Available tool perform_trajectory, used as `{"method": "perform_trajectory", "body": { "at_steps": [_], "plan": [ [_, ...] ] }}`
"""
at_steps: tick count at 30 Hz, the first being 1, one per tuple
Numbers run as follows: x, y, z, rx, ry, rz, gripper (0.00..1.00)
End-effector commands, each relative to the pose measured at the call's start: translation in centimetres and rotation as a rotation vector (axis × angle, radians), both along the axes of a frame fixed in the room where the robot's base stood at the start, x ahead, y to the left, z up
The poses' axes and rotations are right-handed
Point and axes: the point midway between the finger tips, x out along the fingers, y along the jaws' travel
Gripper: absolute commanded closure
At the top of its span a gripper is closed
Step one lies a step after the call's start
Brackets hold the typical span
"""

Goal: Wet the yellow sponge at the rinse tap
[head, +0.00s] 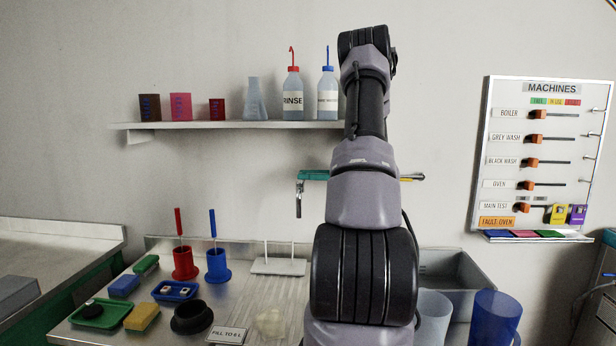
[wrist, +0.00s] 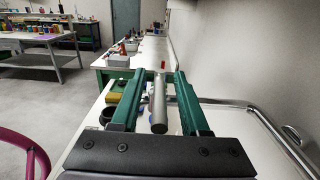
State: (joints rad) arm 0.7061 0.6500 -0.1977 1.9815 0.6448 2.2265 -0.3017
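The yellow sponge (head: 141,317) lies on the metal bench at the lower left in the head view, beside a green tray. In the wrist view a yellow patch (wrist: 113,97), probably the sponge, shows left of the fingers. My gripper (head: 313,175) has teal fingers and is high by the wall, below the shelf, far from the sponge. A grey tap spout (head: 299,203) hangs at the fingertips. In the wrist view my gripper (wrist: 158,77) is open, with a grey cylinder (wrist: 158,110), seemingly the spout, between the fingers and gaps on both sides. My arm hides much of the tap.
A shelf (head: 220,125) with beakers and bottles runs above. The bench carries a green tray (head: 88,321), a blue sponge (head: 124,286), a black bowl (head: 192,318), and red (head: 186,264) and blue (head: 218,266) brush holders.

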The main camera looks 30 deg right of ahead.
Motion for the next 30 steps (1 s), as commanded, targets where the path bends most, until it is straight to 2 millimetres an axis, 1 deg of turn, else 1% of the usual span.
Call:
{"method": "perform_trajectory", "body": {
  "at_steps": [1,2,3,4,30],
  "plan": [
    [-0.01,-0.01,0.0,0.0,0.0,0.0,0.7],
    [-0.01,-0.01,0.0,0.0,0.0,0.0,0.82],
    [-0.01,-0.01,0.0,0.0,0.0,0.0,0.97],
    [-0.01,-0.01,0.0,0.0,0.0,0.0,1.0],
    [-0.01,-0.05,0.0,0.0,0.0,-0.001,1.0]
  ]
}}
